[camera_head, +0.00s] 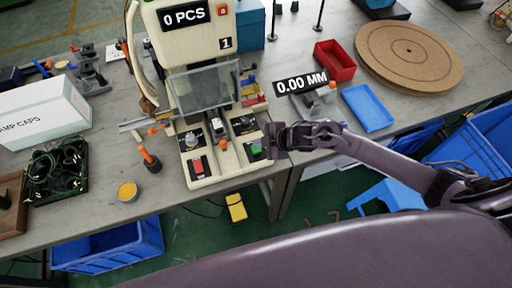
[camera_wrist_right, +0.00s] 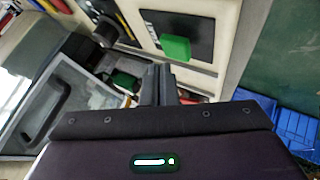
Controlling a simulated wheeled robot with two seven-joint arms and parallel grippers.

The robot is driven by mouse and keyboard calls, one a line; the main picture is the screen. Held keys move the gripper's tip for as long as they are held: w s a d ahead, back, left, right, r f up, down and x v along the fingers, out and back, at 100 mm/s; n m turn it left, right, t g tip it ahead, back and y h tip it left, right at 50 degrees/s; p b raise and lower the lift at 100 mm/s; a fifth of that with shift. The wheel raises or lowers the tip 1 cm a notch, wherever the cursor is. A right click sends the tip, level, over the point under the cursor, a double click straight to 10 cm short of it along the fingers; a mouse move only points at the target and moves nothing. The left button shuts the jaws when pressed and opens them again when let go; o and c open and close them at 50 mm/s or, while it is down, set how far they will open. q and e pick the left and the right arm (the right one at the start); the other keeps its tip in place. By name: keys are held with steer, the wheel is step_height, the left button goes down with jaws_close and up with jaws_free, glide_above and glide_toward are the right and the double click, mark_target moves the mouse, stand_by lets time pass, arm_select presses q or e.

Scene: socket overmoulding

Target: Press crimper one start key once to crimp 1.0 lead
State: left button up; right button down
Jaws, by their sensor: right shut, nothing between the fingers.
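Crimper one (camera_head: 203,70) is a cream machine with a "1" label, a clear guard and a "0 PCS" display (camera_head: 184,16). Its base has a green key (camera_head: 256,148) at the front right and a red key (camera_head: 198,167) at the front left. My right gripper (camera_head: 268,141) is shut and empty, at the base's right edge beside the green key. In the right wrist view, the green key (camera_wrist_right: 175,47) shows just past the closed fingertips (camera_wrist_right: 158,68); I cannot tell whether they touch it. I cannot make out a lead in the crimper. My left gripper is not in view.
A gauge reading "0.00 MM" (camera_head: 301,83), a red bin (camera_head: 334,62), a blue tray (camera_head: 367,108) and a round board (camera_head: 408,52) stand to the right. A white box (camera_head: 42,112), a tray of dark cables (camera_head: 56,170) and an orange-handled tool (camera_head: 149,158) are left.

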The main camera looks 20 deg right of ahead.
mark_target(259, 150)
stand_by(0.6)
steer(key=shift+f+b, duration=0.35)
steer(key=shift+f, duration=0.1)
steer(key=shift+f+b, duration=0.45)
steer(key=shift+f, duration=0.1)
stand_by(0.6)
steer(key=shift+r, duration=0.1)
steer(key=shift+r+p, duration=0.9)
steer(key=shift+p, duration=0.05)
step_height(259, 150, up, 5)
steer(key=p, duration=0.4)
steer(key=shift+p, duration=0.3)
